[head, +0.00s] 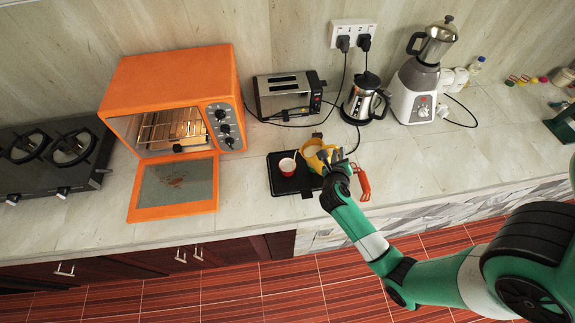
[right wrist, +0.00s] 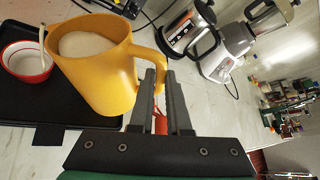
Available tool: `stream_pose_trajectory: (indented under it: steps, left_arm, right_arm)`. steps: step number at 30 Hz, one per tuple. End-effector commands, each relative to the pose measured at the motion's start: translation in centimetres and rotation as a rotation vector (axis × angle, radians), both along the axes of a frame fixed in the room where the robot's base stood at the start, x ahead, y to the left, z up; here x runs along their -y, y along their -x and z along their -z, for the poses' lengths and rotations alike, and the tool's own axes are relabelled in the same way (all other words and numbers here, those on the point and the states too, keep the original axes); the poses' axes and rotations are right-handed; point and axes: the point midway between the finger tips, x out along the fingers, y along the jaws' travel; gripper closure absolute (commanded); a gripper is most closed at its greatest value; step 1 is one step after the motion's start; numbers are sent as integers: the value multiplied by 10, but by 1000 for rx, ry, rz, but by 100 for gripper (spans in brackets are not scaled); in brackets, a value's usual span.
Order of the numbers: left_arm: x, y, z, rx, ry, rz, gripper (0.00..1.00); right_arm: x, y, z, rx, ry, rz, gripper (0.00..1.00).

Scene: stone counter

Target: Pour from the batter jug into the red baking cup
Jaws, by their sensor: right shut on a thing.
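The yellow batter jug (head: 314,148) is in my right gripper (head: 335,160), which is shut on its handle. In the right wrist view the jug (right wrist: 105,75) holds pale batter, and my gripper's fingers (right wrist: 163,85) close on the handle at its right side. The red baking cup (head: 288,166), white inside, sits on a black tray (head: 284,187) just left of the jug. In the right wrist view the cup (right wrist: 22,66) is beside the jug's rim, with a thin pale streak over it; I cannot tell whether this is flowing batter. My left gripper is not in view.
An orange oven (head: 172,100) with its door open stands left. A toaster (head: 285,96), a steel pot (head: 366,98) and a blender (head: 420,80) stand behind. A red-handled item (head: 363,183) lies right of the jug. The counter between oven and tray is clear.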

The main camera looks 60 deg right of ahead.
Motion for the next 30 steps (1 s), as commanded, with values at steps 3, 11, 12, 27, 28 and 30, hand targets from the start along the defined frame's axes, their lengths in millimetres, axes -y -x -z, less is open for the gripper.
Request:
stream_pose_trajectory:
  steps: [3, 11, 12, 27, 28, 30]
  left_arm:
    - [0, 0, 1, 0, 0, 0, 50]
    - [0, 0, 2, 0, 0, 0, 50]
    - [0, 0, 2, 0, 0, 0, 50]
    - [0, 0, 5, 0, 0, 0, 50]
    - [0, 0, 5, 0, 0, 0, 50]
    - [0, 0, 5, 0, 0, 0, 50]
  right_arm:
    - [0, -2, -2, -4, 5, -1, 100]
    - [-1, -5, -3, -29, 12, -2, 100]
    - [-1, -6, -3, -34, 13, -1, 100]
    - [-3, -11, -6, -86, 26, 0, 100]
    - [-3, -11, -6, -88, 27, 0, 100]
    - [-3, -12, -6, -93, 28, -1, 100]
